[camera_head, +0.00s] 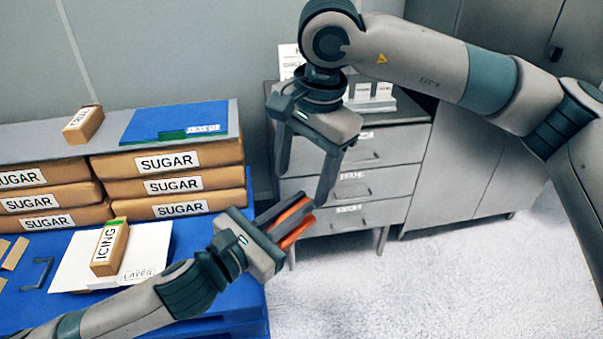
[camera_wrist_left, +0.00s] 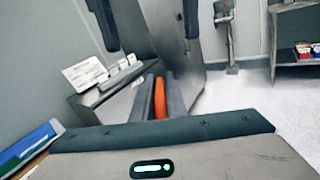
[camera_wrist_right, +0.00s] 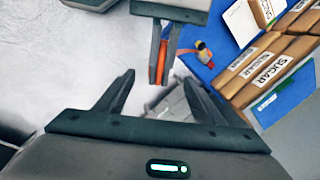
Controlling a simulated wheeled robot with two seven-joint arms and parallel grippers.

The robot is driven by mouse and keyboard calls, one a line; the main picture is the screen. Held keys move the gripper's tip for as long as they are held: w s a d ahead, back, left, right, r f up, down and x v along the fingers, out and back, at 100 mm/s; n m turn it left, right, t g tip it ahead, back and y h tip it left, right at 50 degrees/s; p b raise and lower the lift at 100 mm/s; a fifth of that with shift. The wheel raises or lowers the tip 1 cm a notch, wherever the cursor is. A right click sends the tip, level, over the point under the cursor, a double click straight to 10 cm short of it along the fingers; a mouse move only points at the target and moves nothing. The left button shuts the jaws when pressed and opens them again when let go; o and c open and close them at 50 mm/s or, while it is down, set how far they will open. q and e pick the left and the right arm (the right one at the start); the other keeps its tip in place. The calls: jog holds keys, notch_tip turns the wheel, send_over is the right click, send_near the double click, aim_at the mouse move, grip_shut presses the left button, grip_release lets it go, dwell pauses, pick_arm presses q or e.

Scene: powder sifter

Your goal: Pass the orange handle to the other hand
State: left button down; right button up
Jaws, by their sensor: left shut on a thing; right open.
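The orange handle (camera_head: 291,221) is held between the fingers of my left gripper (camera_head: 288,217), which is shut on it beside the blue pallet. It also shows as an orange strip between the left fingers in the left wrist view (camera_wrist_left: 160,98) and in the right wrist view (camera_wrist_right: 162,62). My right gripper (camera_head: 304,172) is open and empty, its fingers pointing down above and behind the left fingertips. In the right wrist view its spread fingers (camera_wrist_right: 158,98) have the handle beyond them, apart from them. Much of the handle is hidden by the left fingers.
Sugar bags (camera_head: 168,161) are stacked on the blue pallet (camera_head: 225,300) at left, with an ICING box (camera_head: 108,252) on a white sheet (camera_head: 75,270). A grey drawer cabinet (camera_head: 372,182) stands behind my right gripper. The floor at right is clear.

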aim_at(308, 221)
jog(key=shift+f, duration=0.15)
jog(key=f, duration=0.3)
jog(key=w+a+f, duration=0.1)
jog(key=f, duration=0.7)
jog(key=shift+w+a+f, duration=0.2)
jog(key=shift+a+f, duration=0.05)
jog(key=shift+a, duration=0.15)
jog(key=c, duration=1.2)
pick_arm(q)
jog(key=c, duration=1.7)
grip_release()
jog(key=shift+c, duration=0.2)
